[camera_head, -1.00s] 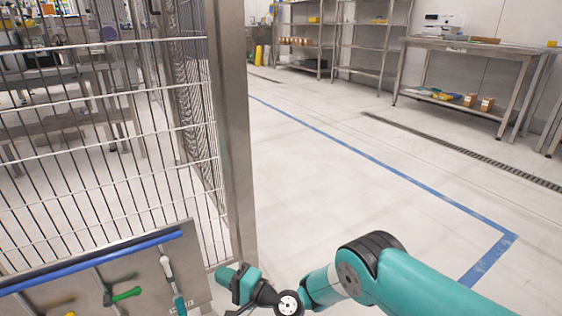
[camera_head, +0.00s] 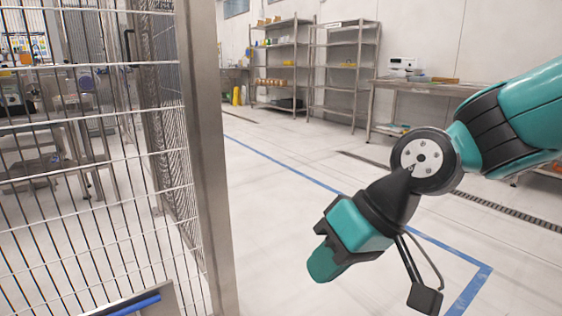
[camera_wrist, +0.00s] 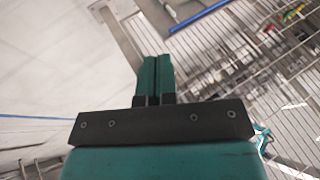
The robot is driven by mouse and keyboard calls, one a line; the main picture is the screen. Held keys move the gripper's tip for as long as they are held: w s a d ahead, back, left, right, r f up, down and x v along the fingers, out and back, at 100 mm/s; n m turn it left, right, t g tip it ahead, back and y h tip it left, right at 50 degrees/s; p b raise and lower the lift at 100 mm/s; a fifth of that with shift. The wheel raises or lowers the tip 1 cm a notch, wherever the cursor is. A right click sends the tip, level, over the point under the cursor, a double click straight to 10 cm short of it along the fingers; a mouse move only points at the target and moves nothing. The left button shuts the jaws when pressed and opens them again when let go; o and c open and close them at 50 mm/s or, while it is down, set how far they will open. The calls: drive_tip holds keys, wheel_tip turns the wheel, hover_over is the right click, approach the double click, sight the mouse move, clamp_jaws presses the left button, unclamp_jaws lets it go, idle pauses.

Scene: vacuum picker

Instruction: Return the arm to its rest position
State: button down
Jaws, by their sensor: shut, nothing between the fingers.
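My teal and black arm comes in from the right in the head view. My gripper (camera_head: 326,263) hangs in the middle of that view, tilted down and to the left, in the air above the pale floor. In the wrist view my gripper (camera_wrist: 154,62) shows its two teal fingers pressed together with nothing between them. It is to the right of the wire fence's metal post (camera_head: 205,160) and looks clear of it.
A wire mesh fence (camera_head: 85,190) fills the left side. A blue-edged board (camera_head: 140,303) shows at the bottom left. Shelving racks (camera_head: 343,70) and a steel table (camera_head: 425,85) stand along the back wall. The floor (camera_head: 265,215) between is open, with a blue line.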

drive_tip(key=s+d+r+h+p, duration=0.1)
drive_tip(key=s+d+h, duration=0.2)
drive_tip(key=s+d, duration=0.65)
wheel_tip(320, 180, up, 38)
drive_tip(key=s+p, duration=0.1)
drive_tip(key=p, duration=3.7)
drive_tip(key=shift+a+r+g, duration=0.15)
drive_tip(key=shift+g, duration=0.15)
